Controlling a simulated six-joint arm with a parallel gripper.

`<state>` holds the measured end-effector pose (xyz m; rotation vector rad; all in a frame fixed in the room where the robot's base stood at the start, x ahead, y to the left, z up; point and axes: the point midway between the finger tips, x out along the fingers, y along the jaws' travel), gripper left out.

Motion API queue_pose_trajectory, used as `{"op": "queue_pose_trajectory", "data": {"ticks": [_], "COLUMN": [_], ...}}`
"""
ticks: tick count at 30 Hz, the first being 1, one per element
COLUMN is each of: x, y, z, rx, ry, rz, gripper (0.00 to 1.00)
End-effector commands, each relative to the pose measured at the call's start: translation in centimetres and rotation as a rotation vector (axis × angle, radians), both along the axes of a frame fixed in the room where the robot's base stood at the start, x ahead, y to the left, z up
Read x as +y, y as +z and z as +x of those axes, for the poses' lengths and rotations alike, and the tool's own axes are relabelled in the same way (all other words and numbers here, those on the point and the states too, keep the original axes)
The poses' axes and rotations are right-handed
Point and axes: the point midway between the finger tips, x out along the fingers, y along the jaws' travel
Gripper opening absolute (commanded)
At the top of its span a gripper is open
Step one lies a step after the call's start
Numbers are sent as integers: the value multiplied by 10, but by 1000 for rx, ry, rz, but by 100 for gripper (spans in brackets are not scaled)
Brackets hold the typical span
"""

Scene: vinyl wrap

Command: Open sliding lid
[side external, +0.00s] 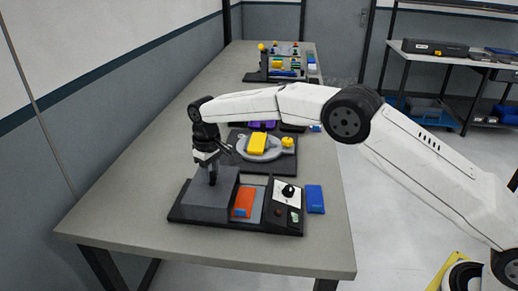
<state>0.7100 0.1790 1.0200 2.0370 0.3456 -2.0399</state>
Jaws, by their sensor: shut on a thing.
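A dark grey sliding lid (205,210) sits on the left part of a black base board (256,230) at the front of the table. To its right is an orange block (243,204) in a pale recess that is open at the top. My gripper (212,179) points down at the lid's top and is shut on what appears to be the lid's handle. The handle itself is mostly hidden by the fingers.
A panel with a black knob (288,190) is at the board's right. A blue block (315,198) lies beside the board. Behind stands another board (284,164) with a yellow block (257,143). The table (120,215) is bare at left.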

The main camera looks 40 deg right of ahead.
Motion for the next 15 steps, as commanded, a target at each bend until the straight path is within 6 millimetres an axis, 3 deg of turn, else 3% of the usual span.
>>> {"op": "queue_pose_trajectory", "data": {"ticks": [2,3,6,15], "x": [-1,-1,0,0], "y": [2,2,1,1], "z": [2,2,1,0], "rx": [-7,-8,-6,-3], "ry": [-1,-1,-1,0], "rz": [0,1,1,1], "gripper": [0,49,76,76]}}
